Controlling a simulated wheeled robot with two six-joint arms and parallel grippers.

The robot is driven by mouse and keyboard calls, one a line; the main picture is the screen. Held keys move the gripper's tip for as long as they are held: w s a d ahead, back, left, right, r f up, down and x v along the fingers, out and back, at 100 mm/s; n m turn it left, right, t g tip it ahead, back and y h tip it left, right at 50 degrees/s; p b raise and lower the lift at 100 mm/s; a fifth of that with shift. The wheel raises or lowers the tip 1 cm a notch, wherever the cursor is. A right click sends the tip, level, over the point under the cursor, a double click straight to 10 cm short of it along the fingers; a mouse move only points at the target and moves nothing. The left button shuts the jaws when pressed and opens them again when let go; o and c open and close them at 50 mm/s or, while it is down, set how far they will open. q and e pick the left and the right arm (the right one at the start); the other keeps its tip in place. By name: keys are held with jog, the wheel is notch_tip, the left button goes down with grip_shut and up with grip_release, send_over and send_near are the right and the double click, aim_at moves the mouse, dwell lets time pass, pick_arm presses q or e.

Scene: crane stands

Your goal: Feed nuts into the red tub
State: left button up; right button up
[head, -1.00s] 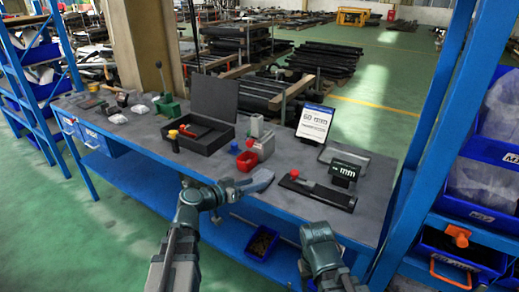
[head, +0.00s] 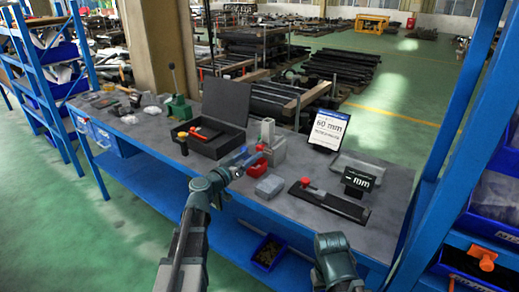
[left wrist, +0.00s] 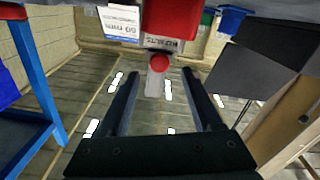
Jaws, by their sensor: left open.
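The red tub (head: 257,168) sits on the bench in front of a grey dispenser (head: 276,150). A round red button (left wrist: 159,62) on the dispenser shows beyond my fingertips. My left gripper (head: 243,155) reaches over the bench beside the tub and partly covers the dispenser's front. Its two dark fingers (left wrist: 160,75) are open with nothing between them. My right forearm is low at the right of the head view, with no fingers showing.
A black case (head: 215,140) stands open to the left. A blue bin with brown contents (head: 268,252) is below the bench.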

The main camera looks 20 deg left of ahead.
aim_at(258, 149)
pick_arm(q)
jog(key=x, duration=0.6)
jog(key=shift+w+d, duration=0.1)
jog(key=shift+w, duration=0.1)
jog(key=shift+c, duration=0.3)
grip_shut()
